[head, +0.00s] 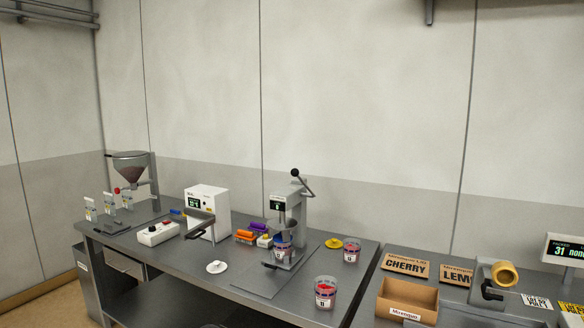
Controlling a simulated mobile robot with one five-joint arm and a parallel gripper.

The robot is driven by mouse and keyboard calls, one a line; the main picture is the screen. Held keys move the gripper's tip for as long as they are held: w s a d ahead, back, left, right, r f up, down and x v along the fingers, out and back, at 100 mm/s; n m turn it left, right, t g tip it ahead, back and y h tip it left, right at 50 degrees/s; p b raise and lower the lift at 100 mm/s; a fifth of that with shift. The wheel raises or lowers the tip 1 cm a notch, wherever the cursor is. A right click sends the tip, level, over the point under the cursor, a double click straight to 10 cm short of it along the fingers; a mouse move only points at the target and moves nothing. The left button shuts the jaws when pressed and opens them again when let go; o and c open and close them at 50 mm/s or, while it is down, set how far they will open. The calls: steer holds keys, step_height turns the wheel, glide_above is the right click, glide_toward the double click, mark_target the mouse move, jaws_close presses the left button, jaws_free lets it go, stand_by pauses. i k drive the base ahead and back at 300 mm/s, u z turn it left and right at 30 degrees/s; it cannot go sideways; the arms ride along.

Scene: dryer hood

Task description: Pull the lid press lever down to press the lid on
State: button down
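The lid press (291,212) is a grey stand on the worktable in the head view. Its lever (304,184) is raised, slanting up and left from the pivot to a black knob (295,173) above the press. A clear jar (281,252) with red contents and a number label stands upright under the press head. Whether a lid sits on this jar is too small to tell. My gripper is not in view, so its state and its distance from the lever do not show.
Jars (325,293) and (351,250) stand right of the press, near a yellow lid (333,243). A white lid (216,267) lies left. A white machine (207,208) and colored blocks (245,237) stand further left. A cardboard box (407,302) is at right. Space above the lever is clear.

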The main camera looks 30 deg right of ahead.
mark_target(294, 173)
steer(key=i, duration=0.85)
steer(key=z, duration=0.05)
